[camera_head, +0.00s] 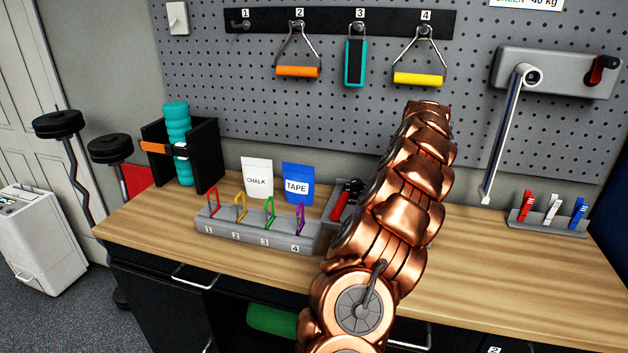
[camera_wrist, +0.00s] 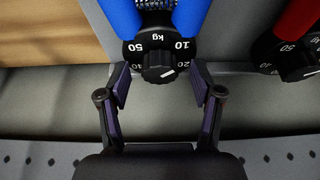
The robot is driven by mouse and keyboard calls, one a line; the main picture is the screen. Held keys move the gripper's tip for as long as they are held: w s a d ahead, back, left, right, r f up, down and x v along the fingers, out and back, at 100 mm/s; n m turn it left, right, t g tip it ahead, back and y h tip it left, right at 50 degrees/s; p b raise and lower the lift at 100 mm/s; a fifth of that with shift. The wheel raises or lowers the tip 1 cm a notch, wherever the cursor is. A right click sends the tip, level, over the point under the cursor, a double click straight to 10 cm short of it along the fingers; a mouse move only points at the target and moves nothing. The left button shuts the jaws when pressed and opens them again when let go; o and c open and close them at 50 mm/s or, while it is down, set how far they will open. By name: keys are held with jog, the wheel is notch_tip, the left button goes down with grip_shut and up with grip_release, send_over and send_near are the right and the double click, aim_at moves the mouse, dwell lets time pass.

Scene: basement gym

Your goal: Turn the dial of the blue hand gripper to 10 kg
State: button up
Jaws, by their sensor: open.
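The blue hand gripper (camera_wrist: 190,18) shows in the wrist view at the top centre, with two blue handles and a black dial housing. Its black dial knob (camera_wrist: 158,60) faces me, with upside-down labels 50, kg, 10 and 20 around it. In the head view my arm hides the blue hand gripper and my gripper.
A red hand gripper (camera_wrist: 290,45) with its own dial lies close by on the right in the wrist view; it also shows in the head view (camera_head: 346,200). A grey numbered block (camera_head: 255,232) with coloured clips stands left of my arm. The bench right of my arm is mostly clear.

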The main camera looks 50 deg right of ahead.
jog(key=m, duration=0.2)
jog(key=m+g+b, duration=0.1)
jog(key=m, duration=0.1)
jog(key=shift+w+f+g, duration=0.1)
jog(key=shift+w+g, duration=0.05)
jog(key=shift+g, duration=0.15)
jog(key=m+g+p, duration=0.1)
jog(key=m, duration=0.1)
jog(key=m+g, duration=0.1)
jog(key=m, duration=0.2)
jog(key=shift+w+p, duration=0.2)
jog(key=shift+p, duration=0.2)
jog(key=b+v, duration=0.2)
jog(key=v, duration=0.6)
jog(key=w+a+n+t, duration=0.1)
jog(key=w+a+n, duration=0.3)
jog(key=w+a, duration=0.3)
jog(key=w+a+n+t+y, duration=0.1)
jog(key=w+a+n, duration=0.3)
jog(key=a, duration=1.1)
jog(key=w+r, duration=0.1)
jog(key=w, duration=0.2)
jog(key=shift+y, duration=0.3)
